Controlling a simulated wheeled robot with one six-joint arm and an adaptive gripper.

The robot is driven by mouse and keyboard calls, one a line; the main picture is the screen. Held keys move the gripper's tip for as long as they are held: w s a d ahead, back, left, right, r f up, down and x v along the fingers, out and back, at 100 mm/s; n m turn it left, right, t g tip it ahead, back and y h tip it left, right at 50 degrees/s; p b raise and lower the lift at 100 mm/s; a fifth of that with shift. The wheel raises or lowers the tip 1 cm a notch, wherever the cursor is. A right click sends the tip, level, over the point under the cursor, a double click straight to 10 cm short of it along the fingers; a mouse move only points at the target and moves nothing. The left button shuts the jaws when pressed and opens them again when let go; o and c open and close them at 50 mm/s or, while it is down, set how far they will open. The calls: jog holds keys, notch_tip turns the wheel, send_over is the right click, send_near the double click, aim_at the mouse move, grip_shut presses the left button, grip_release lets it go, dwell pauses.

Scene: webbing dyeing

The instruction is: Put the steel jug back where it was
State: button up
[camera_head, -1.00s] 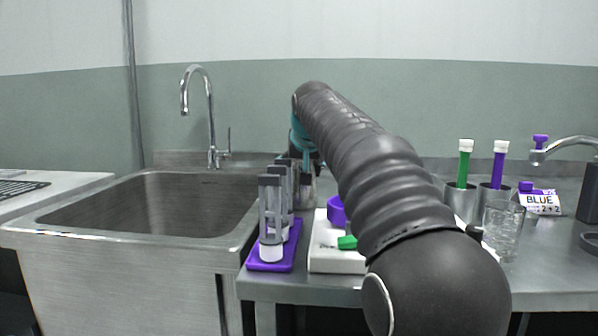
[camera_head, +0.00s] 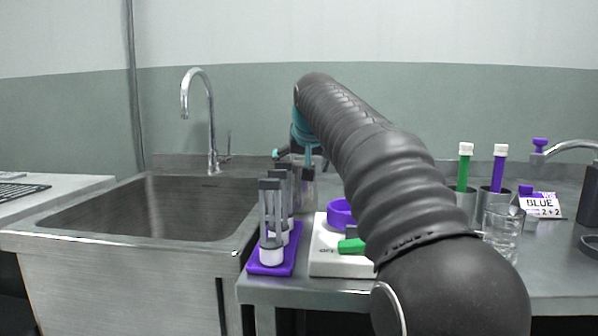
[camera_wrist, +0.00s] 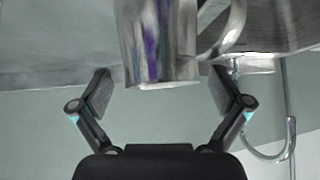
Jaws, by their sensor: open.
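The steel jug (camera_wrist: 160,40) shows at the top middle of the wrist view, with its curved handle to the right and its upper part cut off by the frame. My gripper (camera_wrist: 162,76) is open, one finger on each side of the jug, with visible gaps between both fingers and the jug wall. In the head view my gripper (camera_head: 298,152) is behind the purple vial rack, near the back of the bench beside the sink. A metallic shape (camera_head: 305,187) below it there looks like the jug, mostly hidden by the vials and gripper.
The purple rack (camera_head: 258,266) with clear vials stands at the bench's left front edge. Right of it is a white scale (camera_head: 325,262) with a purple ring and a green piece. The sink (camera_head: 150,215) is left.

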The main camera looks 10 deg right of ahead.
jog(key=v, duration=0.9)
jog(key=shift+p, duration=0.4)
jog(key=shift+s, duration=0.1)
